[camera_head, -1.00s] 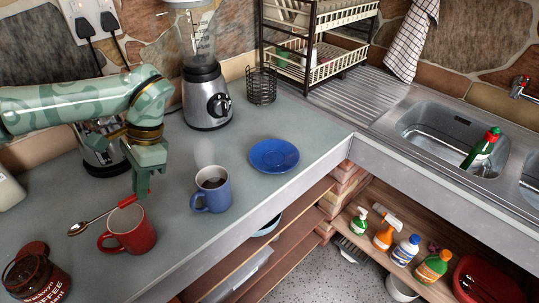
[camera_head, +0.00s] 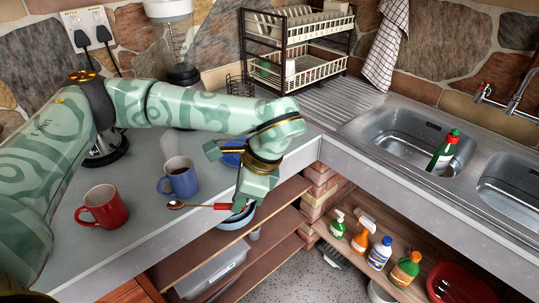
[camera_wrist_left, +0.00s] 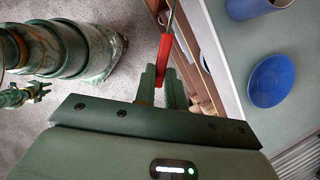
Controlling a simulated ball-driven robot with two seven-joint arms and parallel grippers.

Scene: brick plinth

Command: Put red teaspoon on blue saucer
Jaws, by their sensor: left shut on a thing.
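The red teaspoon (camera_head: 222,207) has a red handle and a metal bowl. My left gripper (camera_head: 240,206) is shut on its handle and holds it in the air, past the counter's front edge, with the bowl pointing left. In the left wrist view, the red handle (camera_wrist_left: 165,55) stands between the fingertips (camera_wrist_left: 161,76). The blue saucer (camera_head: 231,158) lies on the counter behind my left arm, which hides much of it. It shows whole and empty in the wrist view (camera_wrist_left: 269,80). A small green part, apparently my right gripper (camera_wrist_left: 38,91), shows at the wrist view's left; its jaws are unclear.
A blue mug (camera_head: 178,178) with dark liquid and a red mug (camera_head: 102,207) stand on the counter left of the spoon. A blender (camera_head: 184,72) and dish rack (camera_head: 296,45) stand behind. Open shelves (camera_head: 250,232) lie below the edge.

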